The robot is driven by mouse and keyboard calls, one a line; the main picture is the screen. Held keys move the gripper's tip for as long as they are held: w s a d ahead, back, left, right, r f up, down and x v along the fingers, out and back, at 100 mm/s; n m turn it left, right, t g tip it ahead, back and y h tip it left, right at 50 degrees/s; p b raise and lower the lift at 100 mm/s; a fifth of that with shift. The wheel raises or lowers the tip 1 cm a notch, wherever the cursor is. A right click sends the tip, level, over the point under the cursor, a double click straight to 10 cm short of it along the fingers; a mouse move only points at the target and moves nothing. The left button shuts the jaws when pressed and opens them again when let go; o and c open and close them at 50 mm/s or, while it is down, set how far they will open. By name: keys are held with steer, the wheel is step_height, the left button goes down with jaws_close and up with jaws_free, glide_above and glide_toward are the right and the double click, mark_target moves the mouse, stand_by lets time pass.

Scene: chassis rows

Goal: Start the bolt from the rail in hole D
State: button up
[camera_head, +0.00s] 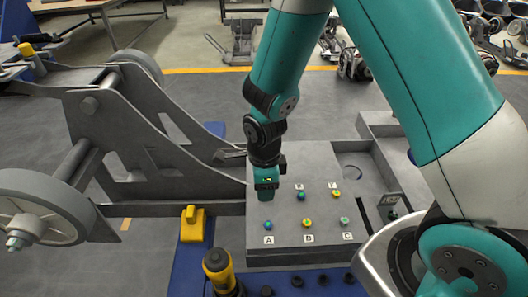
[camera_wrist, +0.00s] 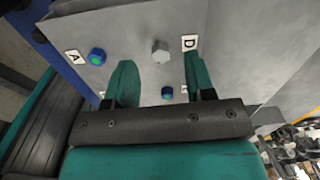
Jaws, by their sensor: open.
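A plain grey hex bolt head (camera_wrist: 160,50) shows in the wrist view beside the label D (camera_wrist: 190,42), at the place of hole D on the grey plate (camera_head: 312,160). The hole is hidden under it, and how deep the bolt sits I cannot tell. My gripper (camera_wrist: 159,60) is open, its teal fingers on either side of the bolt head with gaps visible. In the head view my gripper (camera_head: 266,192) points down over the plate's back-left position and hides the bolt and the D label.
Blue-headed bolts stand at A (camera_head: 268,225) and the middle back hole (camera_head: 301,195). More bolts stand at B (camera_head: 307,223), C (camera_head: 345,221) and back right (camera_head: 336,194). A slotted block (camera_head: 376,207) with a dark bolt (camera_head: 392,215) is at right. A yellow-black tool (camera_head: 220,268) stands in front.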

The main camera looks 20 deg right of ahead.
step_height(320, 180, up, 14)
steer(key=p, duration=0.1)
steer(key=shift+r, duration=0.1)
stand_by(0.4)
steer(key=s+a+r+n+y+p, duration=0.2)
steer(key=s+r+n, duration=0.6)
steer(key=n, duration=0.6)
steer(key=s+a+r+n+y+p, duration=0.2)
steer(key=s+r+n+p, duration=0.2)
steer(key=s+r+n, duration=0.4)
steer(key=r+n, duration=0.1)
steer(key=n, duration=0.6)
steer(key=shift+r, duration=0.15)
